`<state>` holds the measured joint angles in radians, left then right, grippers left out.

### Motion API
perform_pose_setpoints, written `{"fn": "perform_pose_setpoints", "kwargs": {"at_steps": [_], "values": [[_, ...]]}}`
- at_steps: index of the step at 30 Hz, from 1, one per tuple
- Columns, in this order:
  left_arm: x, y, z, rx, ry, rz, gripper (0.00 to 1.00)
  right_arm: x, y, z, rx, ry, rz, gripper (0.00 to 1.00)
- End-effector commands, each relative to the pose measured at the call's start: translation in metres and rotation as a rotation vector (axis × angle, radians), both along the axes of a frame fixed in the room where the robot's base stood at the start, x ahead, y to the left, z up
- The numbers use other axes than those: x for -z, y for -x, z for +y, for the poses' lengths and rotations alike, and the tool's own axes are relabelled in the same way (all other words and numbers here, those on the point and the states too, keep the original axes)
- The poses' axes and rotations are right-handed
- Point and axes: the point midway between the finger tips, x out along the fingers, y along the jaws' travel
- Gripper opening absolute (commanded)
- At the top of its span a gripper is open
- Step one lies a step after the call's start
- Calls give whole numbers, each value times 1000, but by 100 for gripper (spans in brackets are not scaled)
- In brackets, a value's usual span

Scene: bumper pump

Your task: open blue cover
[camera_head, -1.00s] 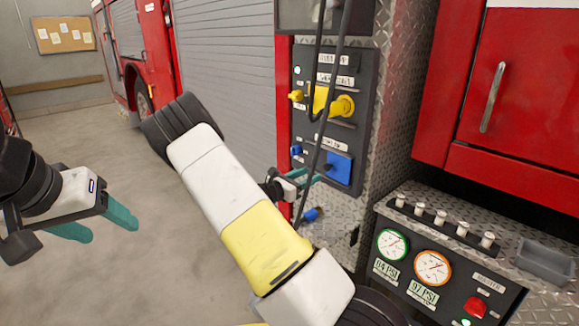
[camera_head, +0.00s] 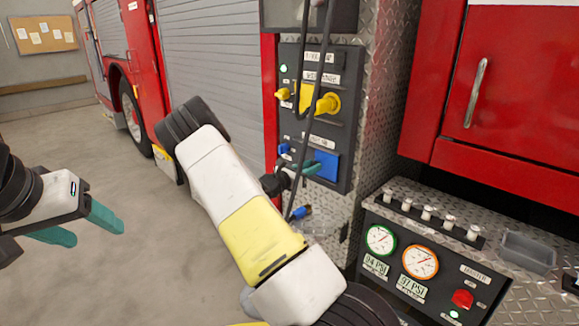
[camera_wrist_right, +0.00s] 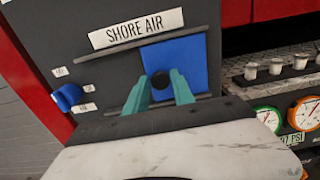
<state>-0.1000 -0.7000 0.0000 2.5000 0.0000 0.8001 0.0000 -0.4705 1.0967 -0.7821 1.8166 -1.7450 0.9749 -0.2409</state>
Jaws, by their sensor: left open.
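The blue cover (camera_head: 328,160) is a flat square plate low on the dark panel of the truck; it shows large in the right wrist view (camera_wrist_right: 190,60), under the SHORE AIR label, with a round black knob (camera_wrist_right: 160,80) near its lower left. My right gripper (camera_wrist_right: 159,76) has its two teal fingers apart, one on each side of the knob. I cannot tell whether they touch it. In the head view the right gripper (camera_head: 312,170) is at the cover's left part and partly hides it. My left gripper (camera_head: 98,236) is open and empty at the far left.
A small blue knob (camera_wrist_right: 68,97) is left of the cover, and a yellow handle (camera_head: 327,103) is above it. Dark hoses (camera_head: 316,130) hang in front of the panel. A gauge panel (camera_head: 385,268) juts out at the lower right. The floor at left is clear.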

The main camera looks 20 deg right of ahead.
Motion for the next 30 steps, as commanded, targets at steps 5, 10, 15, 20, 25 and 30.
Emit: {"fn": "perform_pose_setpoints", "kwargs": {"at_steps": [5,10,15,20,25,30], "values": [[0,0,0,0,0,0,61,0,0,0,0,0,0,0],[0,0,0,0,0,0,61,0,0,0,0,0,0,0],[0,0,0,0,0,0,61,0,0,0,0,0,0,0],[0,0,0,0,0,0,61,0,0,0,0,0,0,0],[0,0,0,0,0,0,61,0,0,1,0,0,0,0],[0,0,0,0,0,0,61,0,0,1,0,0,-1,0]]}}
